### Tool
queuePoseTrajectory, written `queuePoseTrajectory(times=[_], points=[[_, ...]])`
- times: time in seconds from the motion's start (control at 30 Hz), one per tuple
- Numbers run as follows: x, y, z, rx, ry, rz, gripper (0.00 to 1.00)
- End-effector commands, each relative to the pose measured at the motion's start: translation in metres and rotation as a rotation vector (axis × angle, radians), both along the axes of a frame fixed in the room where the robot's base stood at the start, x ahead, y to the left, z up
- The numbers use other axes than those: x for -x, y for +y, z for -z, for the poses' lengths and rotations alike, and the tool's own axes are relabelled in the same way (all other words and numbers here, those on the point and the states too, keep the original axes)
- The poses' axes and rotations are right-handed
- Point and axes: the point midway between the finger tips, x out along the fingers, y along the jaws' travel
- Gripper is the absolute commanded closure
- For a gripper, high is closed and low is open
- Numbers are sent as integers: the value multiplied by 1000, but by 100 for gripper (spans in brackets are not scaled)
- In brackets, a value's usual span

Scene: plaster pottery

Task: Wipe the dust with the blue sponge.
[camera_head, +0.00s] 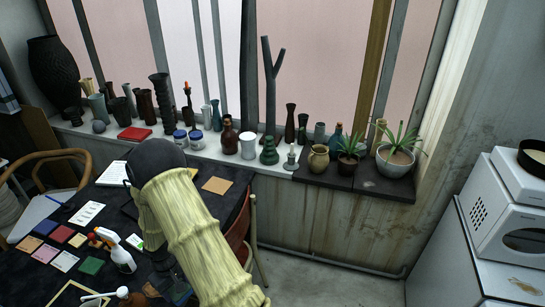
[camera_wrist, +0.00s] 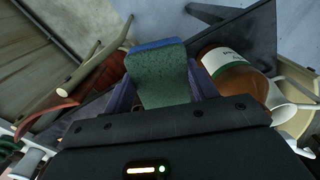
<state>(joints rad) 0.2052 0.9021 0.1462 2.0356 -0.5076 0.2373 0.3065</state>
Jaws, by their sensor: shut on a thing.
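In the wrist view my gripper (camera_wrist: 161,88) is shut on the sponge (camera_wrist: 160,78). The sponge sticks out between the two fingers, with a blue edge at its far end and a greenish face toward the camera. In the head view my arm covers the sponge and most of the gripper over the dark table. A tan-brown patch (camera_head: 526,286), which looks like dust, lies on the white cabinet top (camera_head: 450,270) at the far right, well apart from my arm.
The dark table (camera_head: 100,185) holds colored tiles (camera_head: 62,234), a spray bottle (camera_head: 120,255) and papers. A chair (camera_head: 240,232) stands at the table's right edge. A white microwave (camera_head: 510,225) stands on the cabinet.

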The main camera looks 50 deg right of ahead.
Motion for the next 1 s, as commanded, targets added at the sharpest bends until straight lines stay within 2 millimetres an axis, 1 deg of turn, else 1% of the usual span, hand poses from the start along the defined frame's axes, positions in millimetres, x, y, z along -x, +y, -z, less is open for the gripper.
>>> queuePoseTrajectory(times=[0.03,0.17,0.23,0.3,0.47,0.7,0.83,1.0], points=[[0,-11,9,0,4,26,61],[-5,-36,26,-1,1,87,61],[-5,-35,23,-1,0,81,61],[-4,-35,39,0,1,83,61],[-4,-34,61,0,1,81,61],[-5,-31,102,0,0,74,61],[-5,-30,111,0,0,73,61],[-5,-30,110,0,0,73,61]])
